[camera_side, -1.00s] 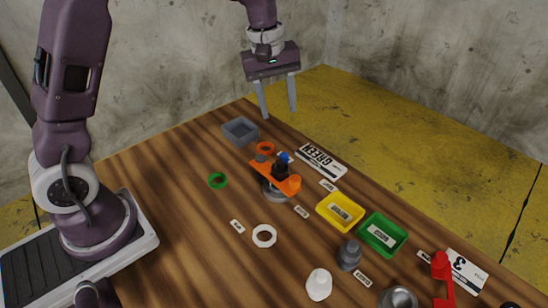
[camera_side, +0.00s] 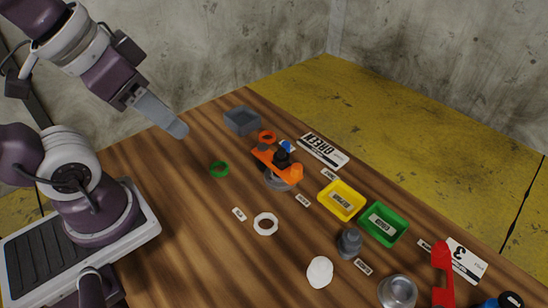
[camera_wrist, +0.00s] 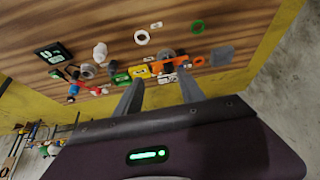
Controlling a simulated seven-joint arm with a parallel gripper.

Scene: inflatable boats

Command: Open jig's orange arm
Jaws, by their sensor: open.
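The jig is a round grey base (camera_side: 277,183) with an orange arm (camera_side: 272,165) lying across its top. A black knob (camera_side: 283,157) stands on the orange arm, whose right end has a raised orange block. My gripper (camera_side: 180,130) is in the air to the left of the jig, apart from it, and in the side view one finger hides the other. In the wrist view my gripper (camera_wrist: 160,92) shows two separated fingers with nothing between them. The jig is small and partly hidden near the fingertips there.
An orange ring (camera_side: 267,137), a grey tray (camera_side: 242,121) and a blue piece (camera_side: 287,146) lie near the jig. Yellow (camera_side: 325,205) and green (camera_side: 400,235) trays stand to its right.

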